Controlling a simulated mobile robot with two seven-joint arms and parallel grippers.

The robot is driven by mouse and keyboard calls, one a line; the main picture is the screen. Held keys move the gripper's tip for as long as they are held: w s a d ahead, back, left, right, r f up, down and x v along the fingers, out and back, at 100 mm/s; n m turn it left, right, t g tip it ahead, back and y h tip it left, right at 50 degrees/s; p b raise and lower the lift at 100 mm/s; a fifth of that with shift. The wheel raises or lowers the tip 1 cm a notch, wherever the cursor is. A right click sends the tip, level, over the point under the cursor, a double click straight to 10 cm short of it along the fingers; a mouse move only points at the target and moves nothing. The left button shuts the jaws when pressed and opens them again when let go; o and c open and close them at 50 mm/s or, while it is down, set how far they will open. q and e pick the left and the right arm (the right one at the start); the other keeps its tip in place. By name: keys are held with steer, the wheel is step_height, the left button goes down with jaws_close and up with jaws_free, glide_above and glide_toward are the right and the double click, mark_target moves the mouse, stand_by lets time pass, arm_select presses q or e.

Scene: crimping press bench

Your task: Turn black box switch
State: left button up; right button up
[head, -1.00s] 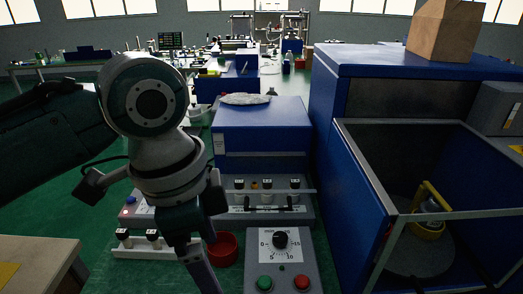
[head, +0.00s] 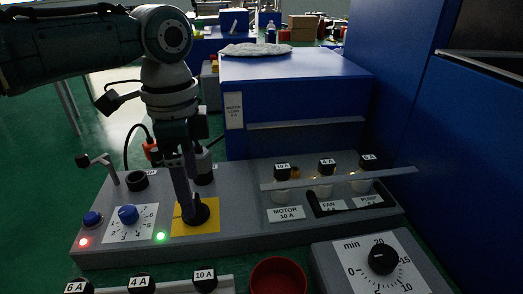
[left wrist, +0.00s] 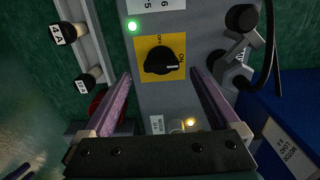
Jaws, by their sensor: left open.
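The black rotary switch (head: 203,213) sits on a yellow plate on the grey panel (head: 235,205). The left wrist view shows the switch (left wrist: 160,60) with OFF and ON marks on its yellow plate; its white pointer line points toward ON. My left gripper (head: 188,208) reaches down at the switch and partly covers it and the plate in the head view. In the left wrist view its two fingers (left wrist: 161,76) are spread wide, one on each side of the plate, with nothing held between them. Contact with the switch cannot be told. My right gripper is not in view.
A blue knob (head: 128,214) and a lit green lamp (head: 161,237) are left of the switch. A bar (head: 338,179) crosses the fuses at right. A blue box (head: 295,90) stands behind. A red bowl (head: 278,276) and a timer dial (head: 382,259) are in front.

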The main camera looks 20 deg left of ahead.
arm_select(q)
steer(key=shift+f+b, duration=0.4)
steer(key=shift+f, duration=1.55)
steer(key=shift+a, duration=0.1)
steer(key=shift+r, duration=0.1)
steer(key=c, duration=1.4)
